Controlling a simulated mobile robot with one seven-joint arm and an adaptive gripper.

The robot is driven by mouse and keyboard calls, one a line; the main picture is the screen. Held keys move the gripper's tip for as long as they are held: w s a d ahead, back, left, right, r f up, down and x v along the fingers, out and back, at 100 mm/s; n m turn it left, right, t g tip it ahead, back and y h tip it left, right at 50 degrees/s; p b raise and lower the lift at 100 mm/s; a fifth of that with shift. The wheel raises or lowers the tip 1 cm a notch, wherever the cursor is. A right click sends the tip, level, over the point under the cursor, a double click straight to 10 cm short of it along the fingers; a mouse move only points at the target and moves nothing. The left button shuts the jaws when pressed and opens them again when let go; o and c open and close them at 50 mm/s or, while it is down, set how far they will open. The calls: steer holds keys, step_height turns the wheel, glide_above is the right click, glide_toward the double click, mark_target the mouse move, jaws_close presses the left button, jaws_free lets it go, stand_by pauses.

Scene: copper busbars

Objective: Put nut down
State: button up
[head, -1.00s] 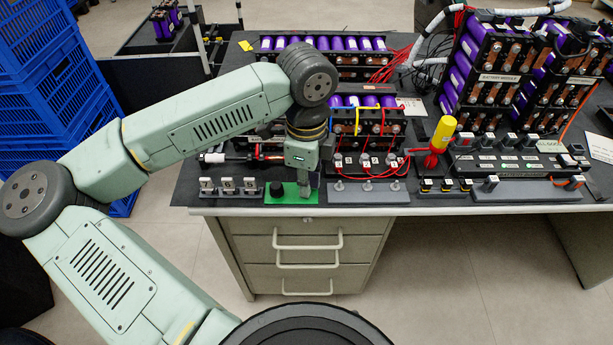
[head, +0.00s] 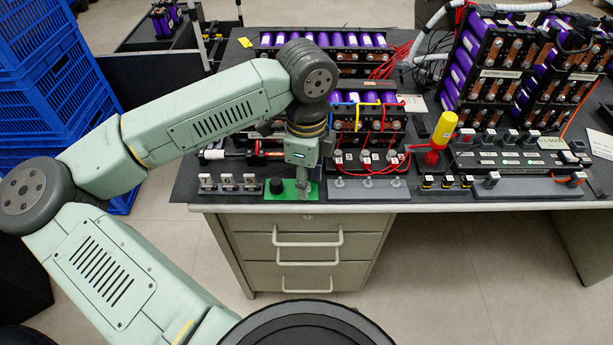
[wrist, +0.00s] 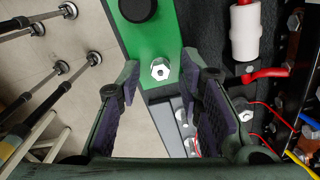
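A silver hex nut (wrist: 160,69) sits on the green block (wrist: 148,38), which has a black round knob (wrist: 137,8) beside it. In the head view the green block (head: 282,196) lies at the front edge of the table, partly behind my gripper (head: 304,195). In the wrist view my gripper (wrist: 160,78) is open, with one finger on each side of the nut and a visible gap to both. The fingers are not closed on anything. In the head view the nut is too small or hidden to make out.
A grey strip with several studs (head: 368,188) lies to the right. Battery modules with red wires (head: 368,125) stand behind. A yellow and red screwdriver (head: 443,135) stands further right.

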step_height(320, 180, up, 12)
steer(key=shift+r+b, duration=0.15)
steer(key=shift+b, duration=0.3)
steer(key=shift+d, duration=0.15)
